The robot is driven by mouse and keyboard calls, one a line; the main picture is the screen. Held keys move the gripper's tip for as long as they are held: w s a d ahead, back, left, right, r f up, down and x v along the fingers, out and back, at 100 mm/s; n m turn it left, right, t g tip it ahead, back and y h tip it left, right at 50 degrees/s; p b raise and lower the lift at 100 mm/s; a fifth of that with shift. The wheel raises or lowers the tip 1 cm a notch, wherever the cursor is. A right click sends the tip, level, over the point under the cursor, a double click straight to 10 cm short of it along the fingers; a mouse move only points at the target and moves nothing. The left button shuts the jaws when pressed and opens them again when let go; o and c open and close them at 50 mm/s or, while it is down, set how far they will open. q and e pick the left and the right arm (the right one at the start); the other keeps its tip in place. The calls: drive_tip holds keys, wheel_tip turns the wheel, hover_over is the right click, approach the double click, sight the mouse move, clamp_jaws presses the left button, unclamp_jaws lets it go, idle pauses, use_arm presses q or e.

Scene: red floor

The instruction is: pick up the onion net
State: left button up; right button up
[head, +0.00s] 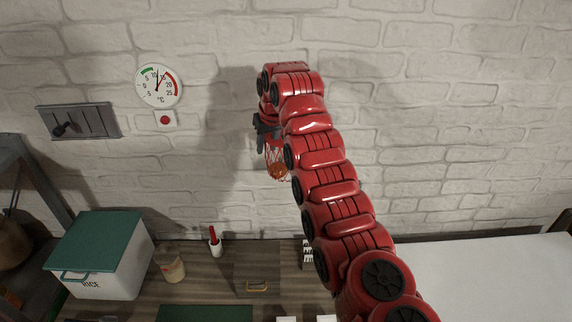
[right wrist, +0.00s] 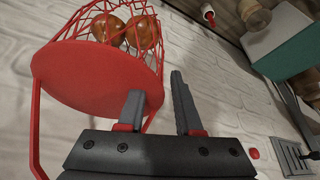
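The onion net (head: 277,169) is a red mesh holding brown onions, high in front of the white brick wall. In the right wrist view the net (right wrist: 84,26) has a red disc and a thin red handle that runs out of sight behind the gripper. My right gripper (head: 263,140) is just above the mesh in the head view. In the right wrist view its two fingers (right wrist: 158,92) stand apart, the left one overlapping the disc's edge. Part of the handle shows between the fingers; contact cannot be told. What holds the net up is hidden. My left gripper is not in view.
Below is a wooden counter with a white rice box with a green lid (head: 105,243), a jar (head: 169,264) and a small white pot with a red item (head: 215,243). A thermometer dial (head: 159,86) and a grey panel (head: 79,121) are on the wall.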

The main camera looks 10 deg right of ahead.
drive_tip(key=shift+c, duration=1.2)
clamp_jaws()
drive_tip(key=shift+w+f, duration=0.1)
drive_tip(key=shift+w, duration=0.05)
